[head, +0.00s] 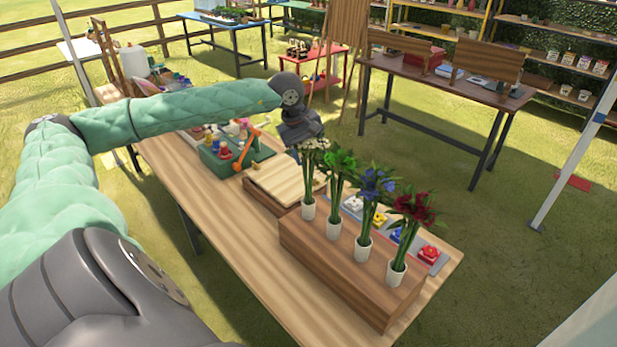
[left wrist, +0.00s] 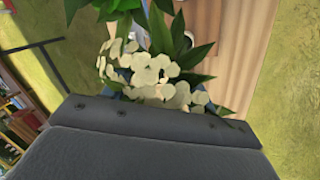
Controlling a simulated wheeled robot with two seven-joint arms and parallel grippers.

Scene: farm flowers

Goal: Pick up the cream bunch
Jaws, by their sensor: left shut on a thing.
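The cream bunch (head: 314,152) stands in a white vase (head: 308,208) at the left end of the row on a wooden box. My left gripper (head: 308,143) is at its flower heads from above and behind, and it is shut on the bunch. In the left wrist view the cream flowers (left wrist: 150,75) lie right at the gripper's front edge, with green leaves beyond. The fingertips are mostly hidden by the flowers. My right gripper is not in view.
To the right stand a green bunch (head: 338,170), a blue bunch (head: 376,187) and a red bunch (head: 416,207) in white vases on the wooden box (head: 340,270). A slatted wooden board (head: 285,180) and a green crate (head: 215,165) lie to the left on the table.

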